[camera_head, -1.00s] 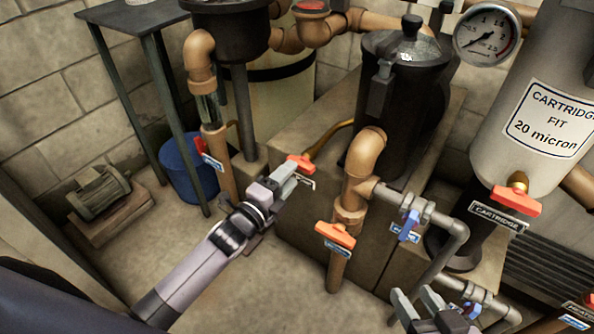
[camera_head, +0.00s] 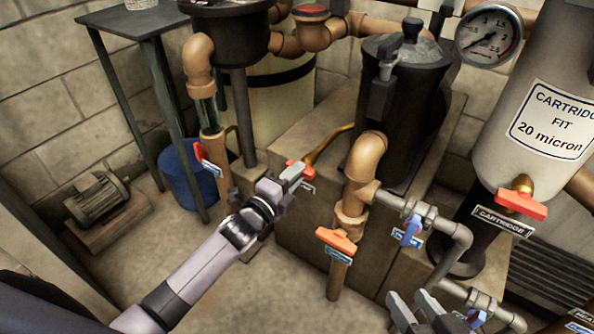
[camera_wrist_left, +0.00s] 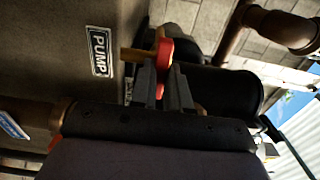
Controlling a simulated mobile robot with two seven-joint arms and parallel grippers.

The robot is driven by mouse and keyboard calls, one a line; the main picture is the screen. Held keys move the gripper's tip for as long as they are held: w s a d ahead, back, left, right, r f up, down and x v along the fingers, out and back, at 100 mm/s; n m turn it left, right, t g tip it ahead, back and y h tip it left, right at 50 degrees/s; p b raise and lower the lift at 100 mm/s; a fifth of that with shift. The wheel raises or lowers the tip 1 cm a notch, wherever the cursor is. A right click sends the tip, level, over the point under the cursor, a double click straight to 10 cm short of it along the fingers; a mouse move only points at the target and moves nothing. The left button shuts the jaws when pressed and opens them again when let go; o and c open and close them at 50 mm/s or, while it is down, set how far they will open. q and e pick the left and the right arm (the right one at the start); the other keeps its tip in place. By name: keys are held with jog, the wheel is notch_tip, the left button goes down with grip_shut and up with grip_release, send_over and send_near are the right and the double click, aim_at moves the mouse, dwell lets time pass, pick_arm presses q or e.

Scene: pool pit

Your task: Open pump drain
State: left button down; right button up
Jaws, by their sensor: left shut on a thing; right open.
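The pump drain valve has a red handle (camera_head: 303,168) on a brass pipe that slopes down from the black pump pot (camera_head: 405,110). My left gripper (camera_head: 292,176) is shut on this handle, and its fingers cover part of it. In the left wrist view the red handle (camera_wrist_left: 164,52) stands between the two fingers (camera_wrist_left: 163,85). A "PUMP" label (camera_wrist_left: 100,51) is fixed to the plinth beside it. My right gripper (camera_head: 420,306) is open and empty at the bottom edge of the head view, below the blue-handled valve.
Other valves have an orange handle (camera_head: 336,240), a blue handle (camera_head: 411,231), a red handle (camera_head: 199,151) and the cartridge's orange handle (camera_head: 520,203). A dark metal table (camera_head: 135,22), a blue bucket (camera_head: 187,173) and a motor (camera_head: 97,199) stand at the left. Floor is clear at lower left.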

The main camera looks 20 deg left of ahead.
pick_arm(q)
jog(key=n+p, duration=0.3)
jog(key=n, duration=1.5)
jog(key=shift+n+p, duration=0.3)
jog(key=c, duration=1)
grip_release()
